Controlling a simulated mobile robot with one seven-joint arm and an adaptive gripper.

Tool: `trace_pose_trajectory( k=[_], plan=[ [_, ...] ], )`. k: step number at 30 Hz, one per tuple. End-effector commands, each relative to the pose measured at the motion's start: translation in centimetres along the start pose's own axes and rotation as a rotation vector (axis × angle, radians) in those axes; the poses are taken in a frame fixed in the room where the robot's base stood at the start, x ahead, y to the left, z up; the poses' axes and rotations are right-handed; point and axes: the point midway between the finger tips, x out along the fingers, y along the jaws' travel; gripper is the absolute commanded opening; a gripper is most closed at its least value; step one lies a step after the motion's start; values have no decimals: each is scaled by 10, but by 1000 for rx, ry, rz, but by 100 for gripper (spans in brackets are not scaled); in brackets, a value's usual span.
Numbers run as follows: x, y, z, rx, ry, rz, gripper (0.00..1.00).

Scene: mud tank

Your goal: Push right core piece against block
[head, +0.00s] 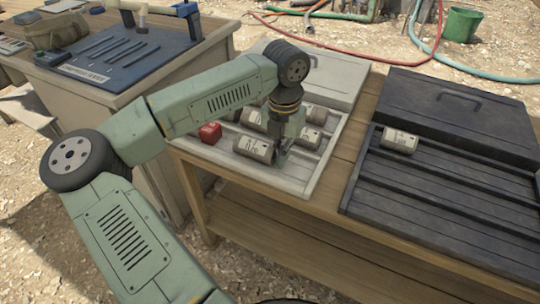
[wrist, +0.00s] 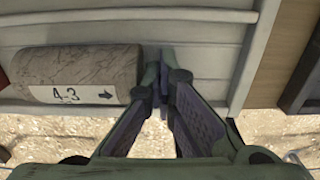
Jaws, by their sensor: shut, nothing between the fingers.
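A grey core piece (wrist: 85,72) labelled 4-3 with an arrow lies in the front channel of the pale core tray (head: 303,190); the head view also shows it (head: 252,149). A red block (head: 210,132) stands to its left; only a red sliver (wrist: 3,78) shows at the wrist view's left edge. My gripper (wrist: 164,82) is shut and empty, pointing down into the channel just right of the core piece's right end. I cannot tell whether the fingers touch that end. In the head view my gripper (head: 281,155) partly hides it.
Several other core pieces (head: 311,137) lie in the channels behind. The pale lid (head: 315,75) is at the back. A dark tray (head: 450,190) with one core piece (head: 400,140) stands to the right. The front channel right of my gripper is clear.

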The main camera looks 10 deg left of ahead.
Motion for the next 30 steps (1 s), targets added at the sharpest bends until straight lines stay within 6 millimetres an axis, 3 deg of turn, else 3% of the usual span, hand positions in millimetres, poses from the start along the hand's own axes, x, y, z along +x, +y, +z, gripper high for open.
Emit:
trace_pose_trajectory(
  k=[30],
  plan=[
    [0, 47, 0, -4, 0, 0, 0]
  ],
)
